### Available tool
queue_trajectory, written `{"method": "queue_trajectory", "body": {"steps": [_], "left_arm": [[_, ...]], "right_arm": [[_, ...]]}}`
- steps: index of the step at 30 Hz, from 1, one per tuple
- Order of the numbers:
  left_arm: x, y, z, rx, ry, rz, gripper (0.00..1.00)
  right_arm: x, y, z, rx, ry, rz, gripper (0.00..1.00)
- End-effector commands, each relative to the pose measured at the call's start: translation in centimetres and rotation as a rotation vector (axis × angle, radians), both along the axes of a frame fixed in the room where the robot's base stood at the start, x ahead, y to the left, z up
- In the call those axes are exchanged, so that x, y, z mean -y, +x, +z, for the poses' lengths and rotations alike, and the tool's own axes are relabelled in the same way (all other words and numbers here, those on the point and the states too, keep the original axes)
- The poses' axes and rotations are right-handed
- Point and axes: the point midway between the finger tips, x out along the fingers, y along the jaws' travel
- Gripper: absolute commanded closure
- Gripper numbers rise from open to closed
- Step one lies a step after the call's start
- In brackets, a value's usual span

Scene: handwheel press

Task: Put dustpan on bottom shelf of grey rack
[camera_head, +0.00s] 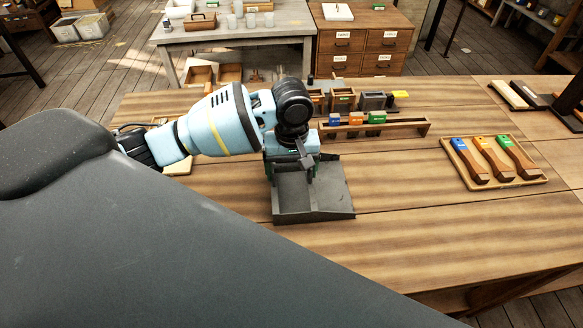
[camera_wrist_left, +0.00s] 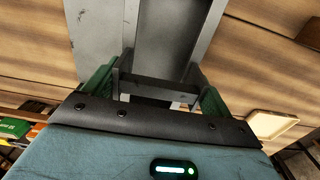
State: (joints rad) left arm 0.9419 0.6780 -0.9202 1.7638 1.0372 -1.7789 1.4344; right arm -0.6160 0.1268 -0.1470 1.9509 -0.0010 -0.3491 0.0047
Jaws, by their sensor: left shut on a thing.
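A dark grey dustpan (camera_head: 312,200) is over the wooden table, below my left gripper (camera_head: 291,172). Its flat pan faces the near side of the table. In the left wrist view, the green fingers of my left gripper (camera_wrist_left: 152,92) are shut on the grey dustpan (camera_wrist_left: 178,38) at its handle end. I cannot tell whether the pan touches the table or hangs just above it. My right gripper is not in view. I cannot make out a grey rack with a bottom shelf in either view.
A wooden tray (camera_head: 540,180) with several brushes lies at the right of the table (camera_head: 420,225). A wooden rack (camera_head: 415,130) with coloured blocks stands behind the dustpan. A drawer cabinet (camera_head: 363,40) and a grey table (camera_head: 230,32) stand at the back. The table's front right is clear.

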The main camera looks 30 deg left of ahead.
Motion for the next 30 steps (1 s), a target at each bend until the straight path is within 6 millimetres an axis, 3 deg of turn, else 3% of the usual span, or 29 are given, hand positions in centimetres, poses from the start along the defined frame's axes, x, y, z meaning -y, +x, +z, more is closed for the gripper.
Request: {"method": "queue_trajectory", "body": {"steps": [1, 2, 5, 13, 17, 30], "left_arm": [[0.0, 0.0, -0.1, 0.001, -0.001, 0.0, 0.38], [0.0, 0.0, -0.1, -0.001, -0.001, 0.0, 0.12], [0.0, 0.0, -0.1, -0.001, -0.001, 0.0, 0.0], [0.0, 0.0, 0.1, 0.0, 0.0, 0.0, 0.0], [0.1, 0.1, 1.3, 0.001, -0.002, -0.001, 0.0], [0.1, 0.1, 9.9, 0.003, -0.001, -0.001, 0.0]], "right_arm": [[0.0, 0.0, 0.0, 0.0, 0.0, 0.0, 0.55], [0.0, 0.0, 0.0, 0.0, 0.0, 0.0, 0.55], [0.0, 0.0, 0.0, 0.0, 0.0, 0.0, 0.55], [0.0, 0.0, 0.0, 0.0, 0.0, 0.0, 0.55], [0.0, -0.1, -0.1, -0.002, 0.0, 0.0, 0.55], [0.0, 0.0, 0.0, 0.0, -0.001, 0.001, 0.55]]}}
